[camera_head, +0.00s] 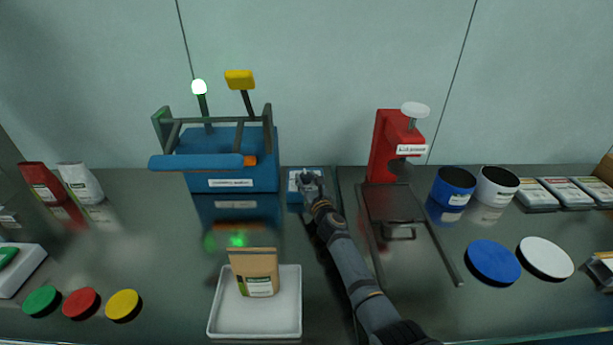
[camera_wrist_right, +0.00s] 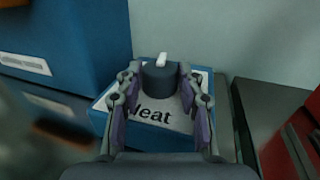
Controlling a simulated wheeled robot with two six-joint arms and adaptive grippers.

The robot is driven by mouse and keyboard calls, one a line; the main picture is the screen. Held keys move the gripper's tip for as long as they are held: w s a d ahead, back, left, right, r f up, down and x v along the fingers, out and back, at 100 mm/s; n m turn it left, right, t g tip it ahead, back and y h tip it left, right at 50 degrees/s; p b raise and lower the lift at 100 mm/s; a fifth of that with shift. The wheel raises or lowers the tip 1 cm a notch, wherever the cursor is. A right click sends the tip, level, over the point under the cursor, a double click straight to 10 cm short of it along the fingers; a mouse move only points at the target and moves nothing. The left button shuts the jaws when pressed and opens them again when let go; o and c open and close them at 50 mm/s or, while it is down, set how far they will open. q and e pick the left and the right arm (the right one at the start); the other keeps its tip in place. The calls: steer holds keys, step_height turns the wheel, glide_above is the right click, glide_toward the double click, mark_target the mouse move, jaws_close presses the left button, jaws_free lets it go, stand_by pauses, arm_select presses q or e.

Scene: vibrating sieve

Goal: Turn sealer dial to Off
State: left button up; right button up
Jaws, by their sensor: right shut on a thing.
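The sealer dial (camera_wrist_right: 160,78) is a dark round knob with a white pointer mark, on a small blue box (camera_wrist_right: 101,110) with a light top plate reading "Heat". The white mark points away from my wrist, toward the back wall. My right gripper (camera_wrist_right: 160,92) is shut on the dial, one finger on each side. In the head view my right gripper (camera_head: 311,184) covers the dial on the blue box (camera_head: 293,190). My left gripper is not in view.
A red lid press (camera_head: 384,150) stands just right of the dial box. A white tray (camera_head: 214,318) holding a brown pouch (camera_head: 256,268) lies in front of the sealer. Blue (camera_head: 454,186) and white (camera_head: 497,185) tubs stand farther right. Coloured discs lie at the front left.

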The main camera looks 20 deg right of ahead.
steer(key=shift+d+r+n+y+p, duration=0.15)
steer(key=shift+n+y+p, duration=0.2)
steer(key=shift+y, duration=0.25)
steer(key=shift+d+r+n+y+p, duration=0.1)
steer(key=shift+n+y+p, duration=0.1)
steer(key=shift+n+y, duration=0.35)
steer(key=shift+w+f+n+g+y, duration=0.15)
steer(key=shift+n+g+y, duration=0.2)
steer(key=shift+y, duration=0.5)
steer(key=shift+d+f+n+y+b, duration=0.15)
steer(key=shift+n+y+b, duration=0.25)
steer(key=shift+y, duration=0.2)
steer(key=n+g+y+b, duration=0.2)
steer(key=y+b, duration=0.1)
steer(key=b, duration=0.1)
steer(key=n+g+y+b, duration=0.2)
steer(key=n+y+b, duration=0.1)
steer(key=b, duration=0.2)
steer(key=shift+w+d+f+y, duration=0.1)
steer(key=shift+d+y, duration=0.1)
steer(key=shift+y, duration=0.1)
steer(key=shift+r+n+g+y+b, duration=0.2)
steer(key=shift+n+g+y+b, duration=0.1)
steer(key=shift+b, duration=0.35)
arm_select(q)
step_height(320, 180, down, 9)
arm_select(e)
steer(key=o, duration=1.2)
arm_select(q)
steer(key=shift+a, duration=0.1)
